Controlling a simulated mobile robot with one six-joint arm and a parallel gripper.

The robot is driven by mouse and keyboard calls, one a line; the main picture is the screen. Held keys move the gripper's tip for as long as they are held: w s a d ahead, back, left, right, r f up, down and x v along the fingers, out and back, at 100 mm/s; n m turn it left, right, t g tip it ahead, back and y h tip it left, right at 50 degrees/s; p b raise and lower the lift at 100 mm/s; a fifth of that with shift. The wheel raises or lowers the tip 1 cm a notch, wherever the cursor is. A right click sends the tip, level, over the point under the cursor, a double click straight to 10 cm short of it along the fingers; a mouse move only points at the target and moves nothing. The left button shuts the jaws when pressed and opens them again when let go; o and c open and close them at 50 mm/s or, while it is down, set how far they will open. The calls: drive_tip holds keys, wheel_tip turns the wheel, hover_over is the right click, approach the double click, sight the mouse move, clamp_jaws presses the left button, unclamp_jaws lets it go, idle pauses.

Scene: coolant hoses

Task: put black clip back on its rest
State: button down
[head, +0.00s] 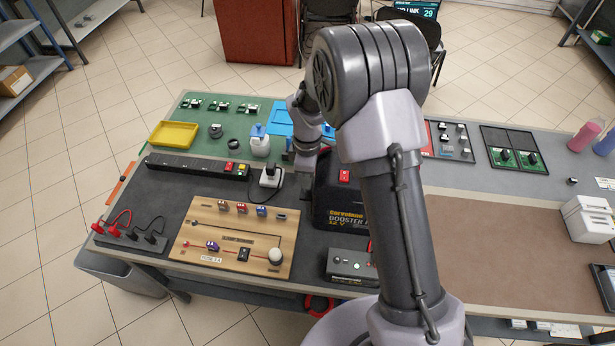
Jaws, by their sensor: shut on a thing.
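My gripper (304,164) points down at the left rear edge of the black booster pack (345,208), with the fingers partly lost against the dark pack. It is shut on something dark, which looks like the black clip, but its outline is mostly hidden. A red cable shows low beside the pack. I cannot clearly make out the clip's rest.
A wooden fuse board (235,240) lies left of the pack, with a black power strip (195,166) behind it. A black bar with red and black leads (130,237) sits at the left edge. A grey box (352,264) stands in front. The brown mat (495,250) is clear.

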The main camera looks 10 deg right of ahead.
drive_tip(key=shift+f, duration=0.2)
idle(0.3)
drive_tip(key=shift+f, duration=0.2)
drive_tip(key=shift+f, duration=0.1)
idle(0.4)
drive_tip(key=c, duration=1.3)
unclamp_jaws()
drive_tip(key=shift+c, duration=0.2)
drive_tip(key=o, duration=0.3)
